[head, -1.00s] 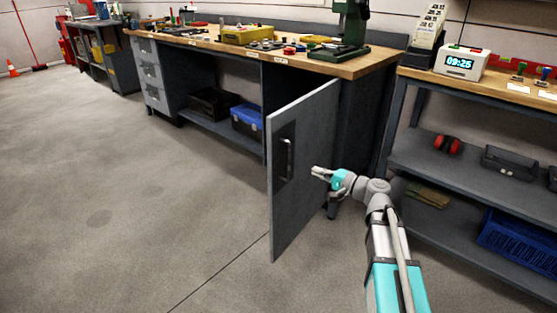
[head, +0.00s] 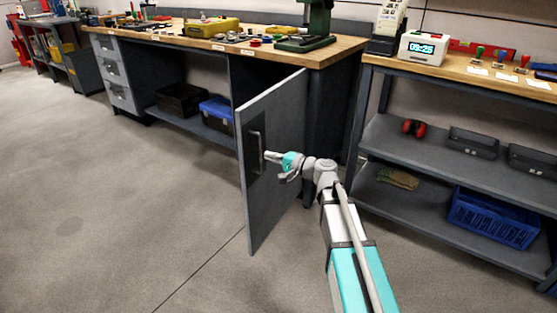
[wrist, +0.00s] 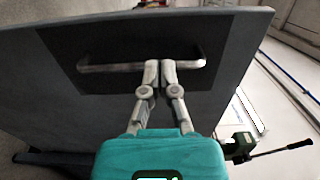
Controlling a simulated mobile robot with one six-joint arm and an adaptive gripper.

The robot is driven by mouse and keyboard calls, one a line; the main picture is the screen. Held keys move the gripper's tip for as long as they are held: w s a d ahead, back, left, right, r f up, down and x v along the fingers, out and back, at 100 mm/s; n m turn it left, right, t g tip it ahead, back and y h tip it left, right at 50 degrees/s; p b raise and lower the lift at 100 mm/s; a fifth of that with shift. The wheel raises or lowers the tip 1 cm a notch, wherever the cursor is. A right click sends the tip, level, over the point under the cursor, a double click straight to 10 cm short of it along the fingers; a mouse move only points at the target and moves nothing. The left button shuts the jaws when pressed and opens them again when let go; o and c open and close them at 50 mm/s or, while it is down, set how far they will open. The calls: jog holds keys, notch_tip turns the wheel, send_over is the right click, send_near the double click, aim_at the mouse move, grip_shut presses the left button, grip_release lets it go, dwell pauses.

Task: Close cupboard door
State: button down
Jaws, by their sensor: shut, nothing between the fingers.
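The grey cupboard door (head: 272,190) stands swung open, out from the right end of the workbench. Its bar handle (head: 256,152) sits on a dark plate on the outer face; in the wrist view the handle (wrist: 110,67) runs crosswise just beyond my fingers. My gripper (head: 268,155) is in front of this face at the handle. In the wrist view my gripper (wrist: 160,66) has both fingers together, with their tips overlapping the handle bar in the picture. I cannot tell whether they touch it. Nothing is held between them.
The wooden-topped workbench (head: 340,52) carries tools and a green machine. A black box (head: 183,100) and a blue box (head: 217,112) lie on its lower shelf. A shelf unit (head: 440,155) with a blue crate (head: 494,217) stands to the right. The floor left of the door is clear.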

aim_at(247, 149)
jog(key=shift+x, duration=3.45)
